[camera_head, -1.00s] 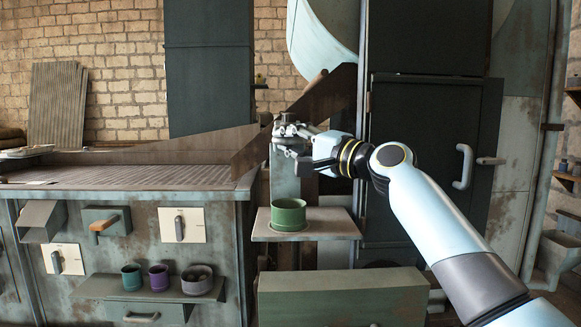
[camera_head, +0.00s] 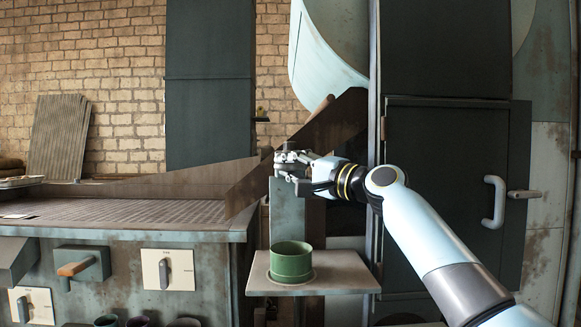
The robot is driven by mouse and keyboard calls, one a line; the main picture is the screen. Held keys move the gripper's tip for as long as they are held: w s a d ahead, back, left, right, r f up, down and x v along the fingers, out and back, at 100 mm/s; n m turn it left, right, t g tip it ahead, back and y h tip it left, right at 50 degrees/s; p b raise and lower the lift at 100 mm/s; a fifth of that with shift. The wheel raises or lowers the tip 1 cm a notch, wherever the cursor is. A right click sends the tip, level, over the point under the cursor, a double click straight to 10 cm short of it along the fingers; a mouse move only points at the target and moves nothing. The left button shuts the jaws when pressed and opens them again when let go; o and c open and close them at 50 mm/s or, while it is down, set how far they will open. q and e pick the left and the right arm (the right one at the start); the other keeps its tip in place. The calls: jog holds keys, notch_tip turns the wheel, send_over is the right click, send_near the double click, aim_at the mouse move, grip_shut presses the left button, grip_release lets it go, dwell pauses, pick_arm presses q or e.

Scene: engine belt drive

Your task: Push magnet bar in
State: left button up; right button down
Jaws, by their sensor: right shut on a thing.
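My right gripper (camera_head: 288,163) reaches in from the right and is shut at the top of an upright grey post (camera_head: 287,210). It grips a small grey metal piece there, which looks like the magnet bar; the fingers cover most of it, and how far in it sits cannot be told. The post stands at the right end of the grated bench (camera_head: 130,212), beside a slanted brown metal chute (camera_head: 310,140). My left gripper is out of view.
A green cup (camera_head: 291,261) stands on a small shelf (camera_head: 345,275) below the gripper. A dark cabinet with a pale handle (camera_head: 494,202) is at the right. Handled fittings (camera_head: 82,265) and a switch plate (camera_head: 169,270) are on the bench front.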

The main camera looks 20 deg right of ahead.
jog(key=c, duration=1.6)
grip_release()
jog(key=shift+w+d+f, duration=0.1)
jog(key=shift+w+f, duration=0.05)
jog(key=shift+f, duration=0.05)
jog(key=shift+o, duration=1.4)
jog(key=shift+w, duration=0.15)
jog(key=shift+o, duration=0.2)
jog(key=shift+r, duration=0.1)
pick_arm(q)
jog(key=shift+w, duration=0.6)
pick_arm(e)
jog(key=v, duration=1.2)
